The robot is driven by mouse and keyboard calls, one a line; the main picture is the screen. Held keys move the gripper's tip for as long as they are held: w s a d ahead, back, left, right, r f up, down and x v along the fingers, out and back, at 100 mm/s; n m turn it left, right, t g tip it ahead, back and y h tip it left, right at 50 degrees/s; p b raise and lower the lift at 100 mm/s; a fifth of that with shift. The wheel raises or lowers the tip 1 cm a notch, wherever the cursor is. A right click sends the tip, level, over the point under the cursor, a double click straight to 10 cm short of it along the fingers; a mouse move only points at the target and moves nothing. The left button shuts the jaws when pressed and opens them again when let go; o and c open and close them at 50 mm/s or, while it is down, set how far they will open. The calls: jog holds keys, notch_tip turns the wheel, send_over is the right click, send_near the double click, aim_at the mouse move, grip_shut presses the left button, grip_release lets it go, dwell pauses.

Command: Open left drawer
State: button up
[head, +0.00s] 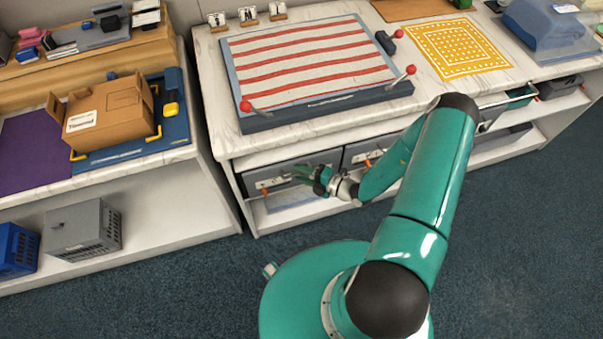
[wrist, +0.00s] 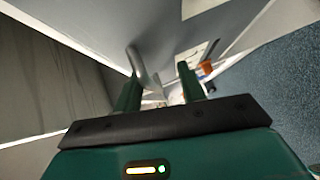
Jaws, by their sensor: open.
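The left drawer (head: 262,182) is a grey front under the striped worktop. It looks shut or nearly so, and part of it is hidden behind my gripper. My gripper (head: 303,173) is in front of the drawer's right part. In the wrist view my gripper (wrist: 160,88) is open, with two green fingers pointing at a grey front. A curved silver handle (wrist: 144,68) shows beside the left finger and runs down into the gap between the fingers. I cannot tell whether a finger touches it. An orange piece (wrist: 207,68) shows beyond the right finger.
A second grey drawer (head: 360,152) is just to the right. Above is a counter with a red-and-white striped board (head: 310,62) and red-knobbed levers. A cardboard box (head: 108,112) stands on the left bench, a grey crate (head: 82,229) below it. The carpet (head: 500,250) in front is clear.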

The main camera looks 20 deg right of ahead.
jog(key=shift+a+r, duration=0.15)
jog(key=shift+r, duration=0.2)
jog(key=c, duration=0.3)
jog(key=shift+s+a+r, duration=0.45)
jog(key=shift+s+r, duration=0.05)
jog(key=shift+s, duration=0.2)
jog(key=c, duration=0.4)
jog(key=shift+w+d+f, duration=0.3)
jog(key=shift+w+f, duration=0.05)
jog(key=shift+w, duration=0.2)
grip_shut()
jog(key=shift+s, duration=0.15)
